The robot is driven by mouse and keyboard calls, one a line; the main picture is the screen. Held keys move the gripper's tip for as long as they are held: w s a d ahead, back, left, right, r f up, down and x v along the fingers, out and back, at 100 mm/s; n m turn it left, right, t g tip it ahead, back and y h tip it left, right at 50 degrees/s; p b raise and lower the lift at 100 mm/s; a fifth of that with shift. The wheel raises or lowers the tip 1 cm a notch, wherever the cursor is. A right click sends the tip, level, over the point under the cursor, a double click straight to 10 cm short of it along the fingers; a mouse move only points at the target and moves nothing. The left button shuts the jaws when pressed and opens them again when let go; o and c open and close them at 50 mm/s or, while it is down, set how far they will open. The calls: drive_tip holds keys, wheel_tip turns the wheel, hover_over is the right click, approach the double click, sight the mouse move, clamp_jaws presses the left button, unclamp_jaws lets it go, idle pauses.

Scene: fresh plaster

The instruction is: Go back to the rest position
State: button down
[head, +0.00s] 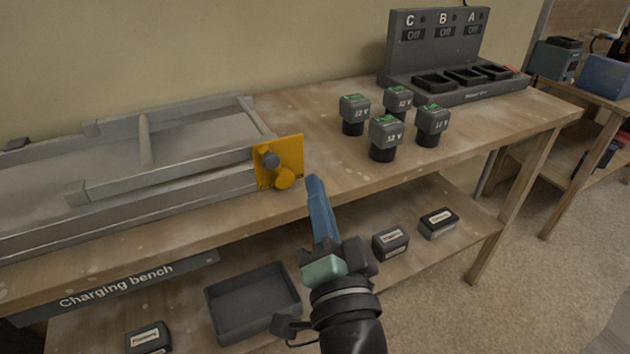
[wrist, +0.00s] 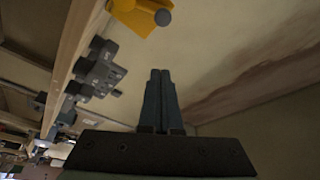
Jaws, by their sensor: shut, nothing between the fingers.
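My gripper (head: 316,182) is in front of the charging bench (head: 330,172), near its front edge in the head view. Its fingers point up and away from me. In the wrist view the two fingers (wrist: 160,74) lie side by side, shut, with nothing between them. The gripper is to the right of a yellow plate with a knob (head: 277,165) at the end of a grey frame (head: 170,170).
Several 12 V batteries (head: 386,139) stand on the bench. Behind them is a charger (head: 440,88) with bays C, B and A, each reading Off. On the lower shelf are an open grey tray (head: 252,303) and labelled boxes (head: 390,241). Open floor (head: 530,290) lies at the right.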

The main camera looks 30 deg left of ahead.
idle(0.4)
drive_tip(key=d+r+n+t+h, duration=0.2)
drive_tip(key=d+r+t, duration=0.15)
drive_tip(key=r, duration=0.45)
drive_tip(key=d+r+n+t+h, duration=0.15)
drive_tip(key=d+r, duration=0.25)
drive_tip(key=r, duration=0.4)
drive_tip(key=s+d+r+t+h+p, duration=0.1)
drive_tip(key=s+d+r+t+h, duration=0.25)
drive_tip(key=r, duration=0.55)
drive_tip(key=s+d+r+t+h, duration=0.3)
drive_tip(key=s+d+r+h, duration=0.15)
drive_tip(key=r, duration=0.35)
wheel_tip(320, 180, up, 20)
drive_tip(key=p, duration=2.1)
drive_tip(key=shift+w+d, duration=0.3)
drive_tip(key=shift+w, duration=0.1)
drive_tip(key=shift+g, duration=0.25)
